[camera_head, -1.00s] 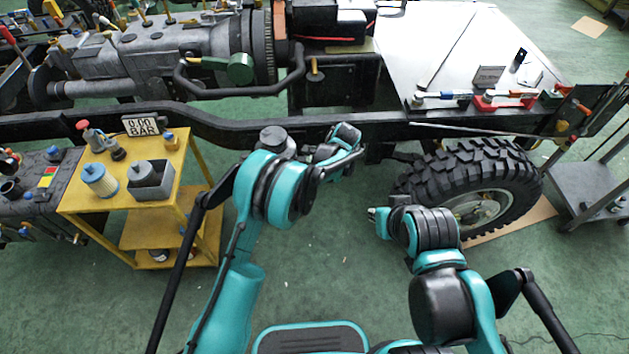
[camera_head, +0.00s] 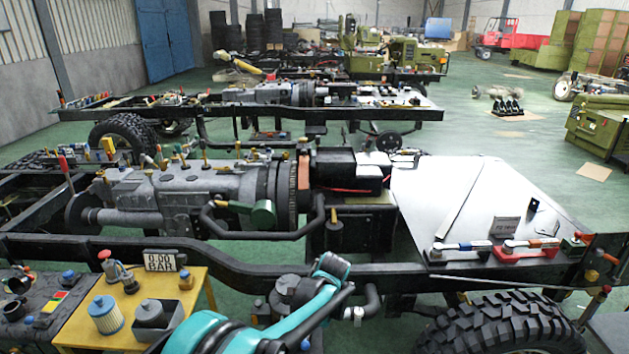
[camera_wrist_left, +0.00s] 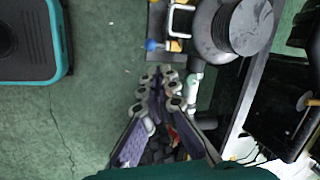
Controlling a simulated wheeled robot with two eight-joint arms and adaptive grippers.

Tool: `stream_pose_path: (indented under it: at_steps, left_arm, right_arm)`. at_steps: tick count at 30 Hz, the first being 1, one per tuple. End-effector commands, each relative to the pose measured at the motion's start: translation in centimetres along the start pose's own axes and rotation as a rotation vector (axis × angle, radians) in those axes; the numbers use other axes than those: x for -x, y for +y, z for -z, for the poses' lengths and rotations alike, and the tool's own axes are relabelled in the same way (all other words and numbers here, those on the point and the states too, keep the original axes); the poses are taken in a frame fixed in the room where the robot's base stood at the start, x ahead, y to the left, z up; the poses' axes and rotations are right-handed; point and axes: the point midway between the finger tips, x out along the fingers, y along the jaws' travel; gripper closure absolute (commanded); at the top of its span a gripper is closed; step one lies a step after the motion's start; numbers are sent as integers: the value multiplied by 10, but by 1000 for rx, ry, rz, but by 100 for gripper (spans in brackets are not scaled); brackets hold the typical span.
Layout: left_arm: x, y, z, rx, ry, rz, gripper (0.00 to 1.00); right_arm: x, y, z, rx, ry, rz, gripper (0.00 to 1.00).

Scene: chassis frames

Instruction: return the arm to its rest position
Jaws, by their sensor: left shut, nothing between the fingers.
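My left arm shows at the bottom middle of the head view as teal and black links (camera_head: 300,315), in front of the near chassis frame. Its gripper is not clear there. In the left wrist view, the fingers of my left gripper (camera_wrist_left: 160,78) come together at their tips, with nothing held between them. Green floor (camera_wrist_left: 95,115) lies below and to the left of the fingers. My base, dark with a teal edge, is at the top left of that view. My right arm and gripper are not in view.
The near chassis frame (camera_head: 235,265) crosses the head view, with a tyre (camera_head: 500,325) at its lower right. Another chassis (camera_head: 265,112) stands behind. Open floor lies at the right.

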Motion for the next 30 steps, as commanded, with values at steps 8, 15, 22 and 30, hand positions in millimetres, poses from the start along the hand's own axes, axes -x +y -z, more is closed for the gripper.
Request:
stream_pose_path:
  at_steps: [8, 15, 22, 30]
  left_arm:
    - [92, 11, -103, 379, 122, 34, 100]
    - [138, 53, -181, 708, 233, 57, 100]
    - [152, 109, -238, 1019, 343, 73, 100]
    - [145, 150, -266, 1243, 431, 80, 100]
  right_arm:
    - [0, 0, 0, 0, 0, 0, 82]
    - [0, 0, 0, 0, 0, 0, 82]
    - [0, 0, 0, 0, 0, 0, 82]
    - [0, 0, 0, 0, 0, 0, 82]
